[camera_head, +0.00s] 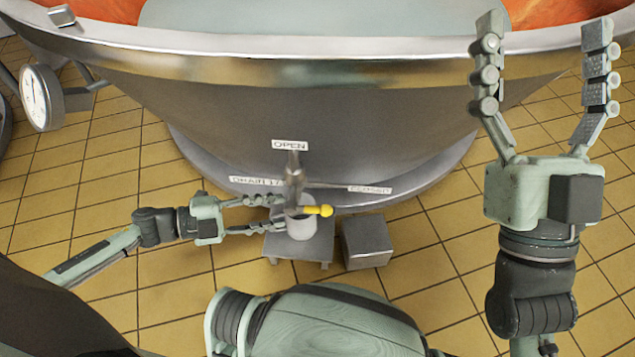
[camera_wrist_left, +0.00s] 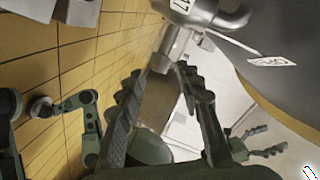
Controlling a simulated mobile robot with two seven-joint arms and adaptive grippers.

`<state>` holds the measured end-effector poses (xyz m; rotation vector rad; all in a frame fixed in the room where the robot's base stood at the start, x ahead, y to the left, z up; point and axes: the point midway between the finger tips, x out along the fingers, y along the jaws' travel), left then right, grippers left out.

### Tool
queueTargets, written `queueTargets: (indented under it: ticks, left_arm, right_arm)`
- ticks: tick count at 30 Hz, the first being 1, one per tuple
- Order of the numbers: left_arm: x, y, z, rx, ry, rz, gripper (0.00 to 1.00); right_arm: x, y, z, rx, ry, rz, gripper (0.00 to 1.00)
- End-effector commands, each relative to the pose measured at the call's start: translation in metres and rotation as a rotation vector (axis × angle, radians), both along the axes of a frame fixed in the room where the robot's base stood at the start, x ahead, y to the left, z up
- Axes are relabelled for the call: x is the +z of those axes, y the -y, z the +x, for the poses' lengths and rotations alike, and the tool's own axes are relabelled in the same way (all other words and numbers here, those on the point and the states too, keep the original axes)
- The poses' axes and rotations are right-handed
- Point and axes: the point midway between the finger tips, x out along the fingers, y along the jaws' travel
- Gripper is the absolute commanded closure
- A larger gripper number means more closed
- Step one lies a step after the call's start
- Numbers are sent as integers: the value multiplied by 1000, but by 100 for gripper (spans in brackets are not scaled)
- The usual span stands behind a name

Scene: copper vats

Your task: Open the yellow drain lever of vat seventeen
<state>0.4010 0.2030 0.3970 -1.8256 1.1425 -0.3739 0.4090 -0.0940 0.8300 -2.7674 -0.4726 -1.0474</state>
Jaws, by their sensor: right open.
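The yellow drain lever (camera_head: 318,210) sticks out to the right from the metal drain valve (camera_head: 294,180) at the foot of the vat (camera_head: 300,100). An OPEN label (camera_head: 290,145) is above the valve, and a CLOSED label (camera_head: 370,190) is to its right. My left gripper (camera_head: 282,214) is just left of the valve, its fingers apart. In the left wrist view, the gripper's tips (camera_wrist_left: 160,75) are just below the valve body, marked 17 (camera_wrist_left: 190,10). The yellow lever does not show there. My right gripper (camera_head: 545,40) is raised, open and empty, at the right.
A pale cup (camera_head: 301,228) stands on a small grey stool (camera_head: 320,248) below the valve, close to the left fingertips. A grey block (camera_head: 366,242) is to the right. A dial gauge (camera_head: 40,98) sits at the left.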

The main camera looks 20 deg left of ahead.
Motion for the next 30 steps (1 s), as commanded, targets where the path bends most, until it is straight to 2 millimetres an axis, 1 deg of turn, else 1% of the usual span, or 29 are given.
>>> queueTargets:
  ticks: [2,5,8,15,18,23,30]
  left_arm:
    - [3,2,-6,-23,6,16,65]
    - [2,8,-4,-30,11,20,65]
    - [-1,18,3,-29,14,20,65]
    - [-9,50,23,-28,13,18,65]
    - [-11,60,29,-26,11,18,65]
    - [-13,67,33,-27,10,19,65]
    - [-13,67,33,-26,9,20,65]
  right_arm:
    - [-1,-1,1,1,-15,-2,22]
    - [-2,0,0,0,-12,0,22]
    - [-1,1,-2,-2,10,8,22]
    - [6,5,-9,-7,81,30,22]
    - [9,7,-12,-8,102,37,22]
    - [11,8,-14,-10,121,42,22]
    - [11,8,-14,-10,122,42,22]
